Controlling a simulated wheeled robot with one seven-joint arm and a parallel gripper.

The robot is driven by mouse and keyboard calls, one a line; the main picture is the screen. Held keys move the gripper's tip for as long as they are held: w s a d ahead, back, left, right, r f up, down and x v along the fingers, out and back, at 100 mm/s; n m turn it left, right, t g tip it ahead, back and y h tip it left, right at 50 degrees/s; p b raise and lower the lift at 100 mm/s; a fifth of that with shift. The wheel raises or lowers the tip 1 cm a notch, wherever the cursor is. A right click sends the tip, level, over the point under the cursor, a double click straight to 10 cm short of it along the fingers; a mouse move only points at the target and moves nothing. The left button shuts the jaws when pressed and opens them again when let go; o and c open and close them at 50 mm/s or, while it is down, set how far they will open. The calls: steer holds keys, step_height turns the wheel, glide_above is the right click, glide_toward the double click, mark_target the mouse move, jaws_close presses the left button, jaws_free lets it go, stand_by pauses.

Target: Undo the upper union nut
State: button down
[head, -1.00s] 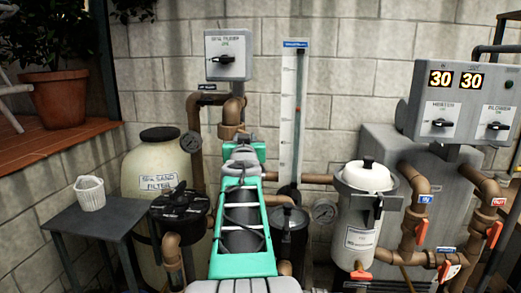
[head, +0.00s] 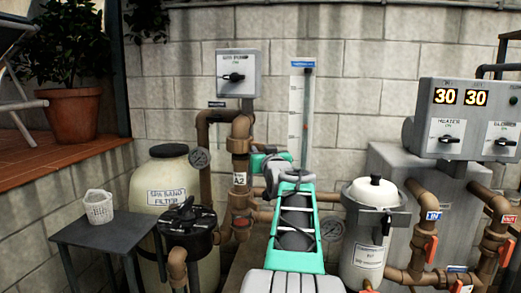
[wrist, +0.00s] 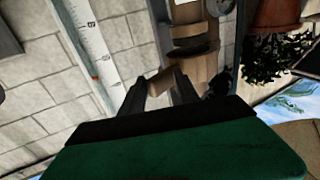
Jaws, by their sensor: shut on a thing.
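The upper union nut (head: 239,145) is a brown collar on the vertical pipe above the A2 label (head: 239,179) in the head view. My gripper (head: 258,161) is at the right side of this pipe, close to the collar, with its teal forearm reaching up from below. In the wrist view my gripper (wrist: 166,88) has its dark fingers closed about a small brown piece (wrist: 166,80), which looks like part of the nut. The fingers and the forearm hide the exact contact.
The spa pump switch box (head: 237,73) is above the pipe and a white gauge strip (head: 301,105) stands to its right. The sand filter (head: 168,170), black-lidded pot (head: 188,232) and white-lidded canister (head: 374,225) crowd the sides. A side table (head: 100,238) holds a white basket (head: 98,207).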

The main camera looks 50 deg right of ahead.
steer(key=f, duration=0.2)
steer(key=shift+d+f+g, duration=0.3)
steer(key=shift+d, duration=0.05)
steer(key=c, duration=1.4)
jaws_free()
steer(key=shift+w, duration=0.1)
steer(key=shift+c, duration=0.2)
steer(key=shift+w+d+f, duration=0.1)
steer(key=shift+d+f, duration=0.05)
steer(key=shift+d, duration=0.2)
steer(key=r+v, duration=0.1)
steer(key=v, duration=0.7)
steer(key=shift+w+a+b, duration=0.2)
steer(key=shift+a+b, duration=0.05)
steer(key=shift+b, duration=0.2)
